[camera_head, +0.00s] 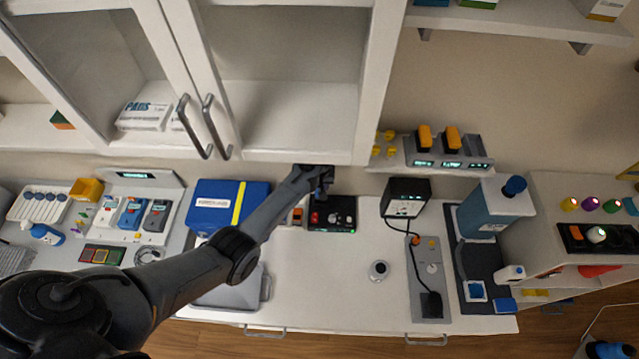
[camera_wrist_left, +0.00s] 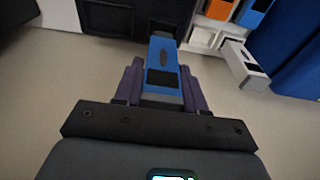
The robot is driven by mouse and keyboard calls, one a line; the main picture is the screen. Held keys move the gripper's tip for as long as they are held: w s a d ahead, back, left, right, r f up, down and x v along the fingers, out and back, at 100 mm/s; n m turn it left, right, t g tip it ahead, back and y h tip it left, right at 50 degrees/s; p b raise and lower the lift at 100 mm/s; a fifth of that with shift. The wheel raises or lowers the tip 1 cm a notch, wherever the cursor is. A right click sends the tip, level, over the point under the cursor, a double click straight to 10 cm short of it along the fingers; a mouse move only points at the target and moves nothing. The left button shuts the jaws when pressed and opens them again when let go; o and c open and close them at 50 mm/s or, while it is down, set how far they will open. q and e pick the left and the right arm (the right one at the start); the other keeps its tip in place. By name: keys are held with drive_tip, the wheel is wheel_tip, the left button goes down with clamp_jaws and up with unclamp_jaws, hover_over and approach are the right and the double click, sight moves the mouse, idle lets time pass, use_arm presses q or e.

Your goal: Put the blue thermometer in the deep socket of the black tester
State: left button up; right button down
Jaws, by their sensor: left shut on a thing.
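The black tester (camera_head: 343,214) stands on the white counter, right of the blue case, with a red knob and small lights on top. My left gripper (camera_head: 320,188) is over its back left part in the head view. In the left wrist view, the purple fingers of my left gripper (camera_wrist_left: 161,84) are shut on the blue thermometer (camera_wrist_left: 163,50), which has a dark panel. Its far end points towards a black block (camera_wrist_left: 108,18), which seems to be the tester. I cannot tell whether the tip touches it. My right gripper is not in view.
A blue case (camera_head: 212,192) and a small holder (camera_head: 297,216) with orange pieces stand left of the tester. A grey device (camera_wrist_left: 245,63) lies by the holder in the wrist view. A black box (camera_head: 405,193) with a cable stands right. The counter in front is mostly clear.

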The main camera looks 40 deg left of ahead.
use_arm(q)
drive_tip(key=shift+f+b, duration=0.95)
drive_tip(key=shift+f, duration=0.6)
drive_tip(key=o, duration=1.1)
drive_tip(key=shift+o, duration=0.2)
drive_tip(key=shift+r, duration=0.15)
drive_tip(key=shift+d+r, duration=0.1)
drive_tip(key=shift+r, duration=0.5)
drive_tip(key=r, duration=0.5)
drive_tip(key=s+r, duration=0.1)
drive_tip(key=r, duration=0.2)
drive_tip(key=shift+d+r, duration=0.15)
drive_tip(key=shift+d, duration=0.2)
drive_tip(key=shift+s+r, duration=0.15)
drive_tip(key=shift+r, duration=0.3)
